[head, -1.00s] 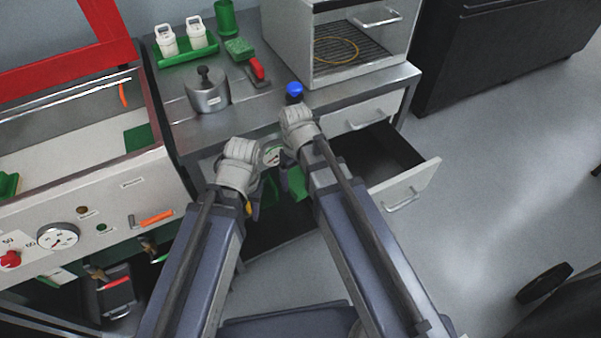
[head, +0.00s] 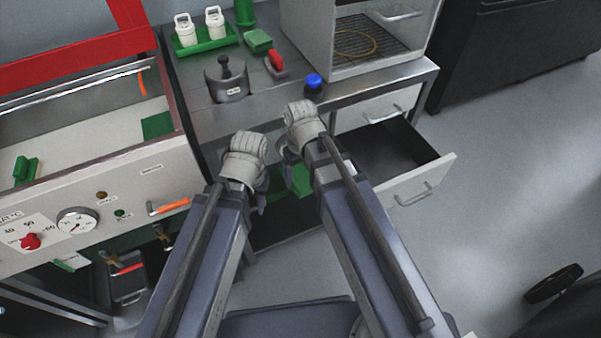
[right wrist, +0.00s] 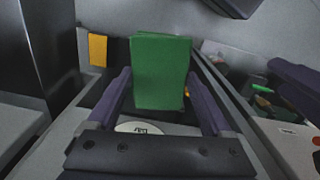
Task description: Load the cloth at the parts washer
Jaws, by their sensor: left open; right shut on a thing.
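A green rectangular thing (right wrist: 161,72), which looks like the folded cloth, stands between the two fingers of my right gripper (right wrist: 160,100) in the right wrist view. The right gripper is shut on it. In the head view my right gripper (head: 290,155) is in front of the bench, with green (head: 300,180) showing just below it. My left gripper (head: 262,188) is open, close to its left; its fingers are partly hidden by its own wrist. The parts washer (head: 110,190) stands at the left with its red-framed lid (head: 75,58) raised and its pale basin (head: 90,125) exposed.
The bench (head: 205,128) holds a grey lidded pot (head: 228,82), a green tray (head: 205,45) with white bottles, a red-handled brush (head: 277,62) and a blue-capped bottle (head: 314,85). A drawer (head: 420,185) stands open at the right.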

